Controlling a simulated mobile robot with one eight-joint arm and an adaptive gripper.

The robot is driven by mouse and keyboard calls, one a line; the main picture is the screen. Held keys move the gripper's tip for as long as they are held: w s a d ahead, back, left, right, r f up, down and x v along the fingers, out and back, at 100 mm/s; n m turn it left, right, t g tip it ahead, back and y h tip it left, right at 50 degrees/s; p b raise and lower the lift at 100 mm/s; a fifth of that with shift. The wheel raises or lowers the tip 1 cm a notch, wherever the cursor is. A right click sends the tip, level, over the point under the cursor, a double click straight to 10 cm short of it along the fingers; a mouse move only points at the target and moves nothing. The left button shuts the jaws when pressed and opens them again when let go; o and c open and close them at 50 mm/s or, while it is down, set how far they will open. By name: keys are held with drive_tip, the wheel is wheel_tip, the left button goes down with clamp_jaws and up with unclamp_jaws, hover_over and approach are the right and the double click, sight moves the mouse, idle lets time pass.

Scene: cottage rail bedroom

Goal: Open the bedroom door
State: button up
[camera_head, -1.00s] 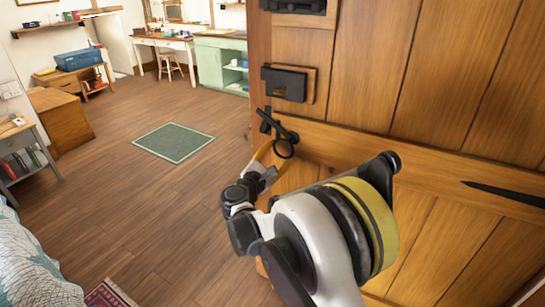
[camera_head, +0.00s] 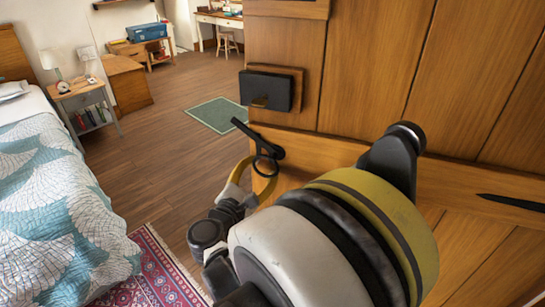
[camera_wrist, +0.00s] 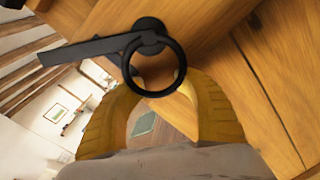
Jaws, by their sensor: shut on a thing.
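The wooden plank door (camera_head: 370,60) fills the right of the head view. Its left edge stands clear of any visible frame, with the bedroom showing past it. A black ring handle (camera_head: 255,171) with a black lever bar (camera_head: 244,128) hangs near that edge, below a black lock box (camera_head: 266,91). My gripper (camera_head: 262,174) has its yellow fingers shut on the ring. In the wrist view the ring (camera_wrist: 155,95) lies across my gripper's fingertips (camera_wrist: 156,80), with the bar (camera_wrist: 85,50) pointing left. My arm hides the lower door.
A bed with a patterned quilt (camera_head: 60,200) stands at left, beside a red rug (camera_head: 155,275). A nightstand (camera_head: 82,95) and wooden cabinet (camera_head: 128,85) stand behind it. Open wooden floor (camera_head: 165,140) and a green mat (camera_head: 217,114) lie left of the door.

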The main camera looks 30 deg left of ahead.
drive_tip(key=shift+s+d+r, duration=0.1)
drive_tip(key=shift+s+r, duration=0.05)
drive_tip(key=shift+s, duration=0.45)
drive_tip(key=shift+s+d+r, duration=0.1)
drive_tip(key=shift+s+r, duration=0.05)
drive_tip(key=shift+s, duration=0.4)
clamp_jaws()
drive_tip(key=shift+w, duration=0.1)
drive_tip(key=o, duration=0.7)
unclamp_jaws()
drive_tip(key=o, duration=0.9)
drive_tip(key=shift+c, duration=0.2)
drive_tip(key=shift+s, duration=0.55)
drive_tip(key=s, duration=1.1)
drive_tip(key=shift+d, duration=0.25)
